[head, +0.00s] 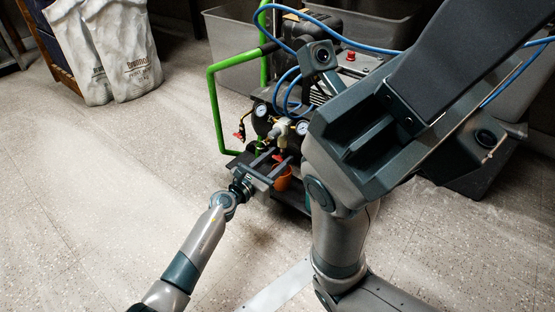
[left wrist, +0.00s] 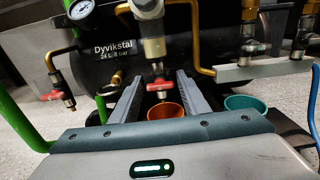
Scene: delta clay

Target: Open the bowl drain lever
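A clear filter bowl (left wrist: 154,46) hangs under a regulator on the black compressor. A red lever (left wrist: 160,86) sits at its lower end and also shows in the head view (head: 280,158). My left gripper (left wrist: 160,78) is open, with one finger on each side of the red lever. I see gaps between the lever and both fingers; how far the fingertips reach past it is unclear. In the head view my left gripper (head: 276,160) is in front of the compressor.
An orange cup (left wrist: 166,111) stands below the lever and a teal cup (left wrist: 244,104) to its right. A green tube frame (head: 216,105) is left of the compressor.

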